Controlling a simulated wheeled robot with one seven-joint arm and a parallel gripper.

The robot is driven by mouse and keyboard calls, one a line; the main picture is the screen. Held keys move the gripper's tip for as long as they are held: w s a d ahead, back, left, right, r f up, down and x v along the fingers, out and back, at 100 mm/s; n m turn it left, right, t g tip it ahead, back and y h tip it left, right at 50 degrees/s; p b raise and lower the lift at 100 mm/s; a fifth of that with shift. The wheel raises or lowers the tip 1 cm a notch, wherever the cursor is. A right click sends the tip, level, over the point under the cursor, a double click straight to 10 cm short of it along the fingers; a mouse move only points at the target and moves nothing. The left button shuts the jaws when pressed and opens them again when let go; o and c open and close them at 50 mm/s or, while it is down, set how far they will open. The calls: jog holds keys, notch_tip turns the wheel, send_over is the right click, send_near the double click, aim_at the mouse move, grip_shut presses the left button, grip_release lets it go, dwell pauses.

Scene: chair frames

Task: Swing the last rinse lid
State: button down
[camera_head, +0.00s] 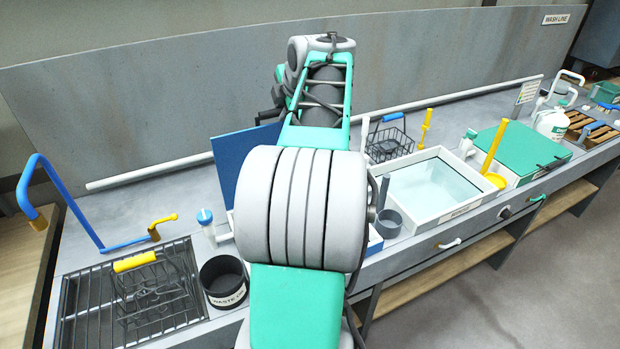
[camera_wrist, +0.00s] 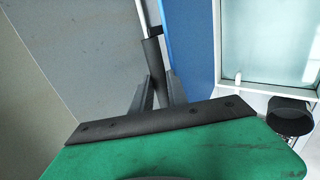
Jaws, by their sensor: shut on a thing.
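The blue lid (camera_head: 240,158) stands raised and tilted behind my arm in the head view. In the wrist view its blue face (camera_wrist: 190,48) runs down beside a dark handle. My gripper (camera_wrist: 153,90) is shut on this dark handle (camera_wrist: 151,55), at the lid's left side. A basin with pale water (camera_wrist: 270,40) lies to the right of the lid in the wrist view. In the head view my arm hides the gripper, the handle and most of the basin by the lid.
An open water basin (camera_head: 440,185) and a closed green lid (camera_head: 517,152) stand to the right. A dark cup (camera_head: 388,222) sits between basins. A waste bin (camera_head: 223,282), a wire basket (camera_head: 150,290) and a blue pipe (camera_head: 65,195) are left. The grey wall panel (camera_head: 160,100) stands behind.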

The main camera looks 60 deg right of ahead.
jog(key=s+a+f+b, duration=0.2)
jog(key=s+a+b, duration=0.1)
jog(key=s, duration=0.2)
jog(key=shift+s+a+f+b, duration=0.2)
jog(key=shift+s+f+b, duration=0.1)
jog(key=shift+b, duration=0.05)
jog(key=s+a+f+b, duration=0.3)
jog(key=s+b, duration=0.2)
jog(key=s, duration=0.1)
jog(key=shift+a+f, duration=0.15)
jog(key=shift+a, duration=0.1)
dwell(0.3)
